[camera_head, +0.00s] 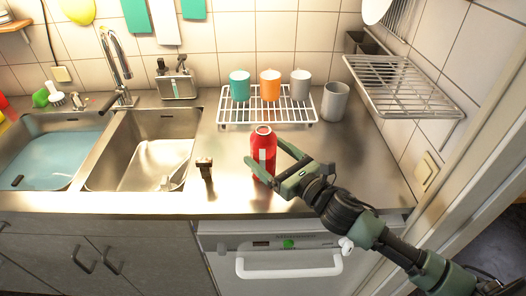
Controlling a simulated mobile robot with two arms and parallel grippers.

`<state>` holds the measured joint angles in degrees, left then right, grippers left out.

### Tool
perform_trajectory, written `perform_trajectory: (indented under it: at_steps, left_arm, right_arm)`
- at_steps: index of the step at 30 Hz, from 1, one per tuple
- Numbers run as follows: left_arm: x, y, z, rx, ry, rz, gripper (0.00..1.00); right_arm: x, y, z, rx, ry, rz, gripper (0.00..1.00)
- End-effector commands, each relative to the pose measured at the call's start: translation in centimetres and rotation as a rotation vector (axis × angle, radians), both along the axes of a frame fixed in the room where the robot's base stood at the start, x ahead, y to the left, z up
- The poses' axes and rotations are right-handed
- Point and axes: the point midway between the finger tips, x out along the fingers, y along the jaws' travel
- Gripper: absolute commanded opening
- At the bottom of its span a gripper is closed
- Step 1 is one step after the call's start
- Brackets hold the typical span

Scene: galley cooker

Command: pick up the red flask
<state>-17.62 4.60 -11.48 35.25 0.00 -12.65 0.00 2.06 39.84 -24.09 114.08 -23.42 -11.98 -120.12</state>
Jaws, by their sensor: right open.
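The red flask (263,142) stands upright on the steel counter, right of the sinks and in front of the white rack. My right gripper (268,162) comes in from the right and is open. One finger reaches behind the flask's right side, and the other is in front of its lower part. The flask appears to be between the fingers; I cannot tell whether they touch it. My left gripper is not in view.
A small dark object (205,168) stands left of the flask. Behind, a white wire rack (240,119) holds teal, orange and grey mugs, with a grey cup (334,102) beside it. A metal wall shelf (405,88) juts out at right. Two sinks lie at left.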

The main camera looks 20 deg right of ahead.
Motion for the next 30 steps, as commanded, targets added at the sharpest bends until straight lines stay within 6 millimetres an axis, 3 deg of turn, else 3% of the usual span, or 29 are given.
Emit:
perform_trajectory:
  at_steps: [4, 9, 17, 25, 26, 30]
  left_arm:
    - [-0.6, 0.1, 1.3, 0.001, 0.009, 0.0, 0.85]
    - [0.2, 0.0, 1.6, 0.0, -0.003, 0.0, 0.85]
    - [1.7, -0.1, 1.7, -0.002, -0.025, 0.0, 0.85]
    - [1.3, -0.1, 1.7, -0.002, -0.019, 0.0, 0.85]
    - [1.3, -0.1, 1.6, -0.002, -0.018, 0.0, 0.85]
    - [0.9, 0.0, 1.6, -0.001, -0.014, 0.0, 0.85]
  right_arm:
    - [2.2, 1.1, 0.8, 0.004, -0.001, -0.001, 0.85]
    - [3.8, 1.8, 0.4, 0.002, 0.001, -0.001, 0.85]
    - [4.0, 1.9, 0.2, 0.0, 0.0, 0.0, 0.85]
    - [4.0, 1.9, 0.2, 0.001, 0.001, 0.0, 0.1]
    - [4.0, 1.9, 0.2, 0.001, 0.001, 0.0, 0.04]
    - [4.0, 1.9, 0.4, 0.001, -0.002, 0.0, 0.04]
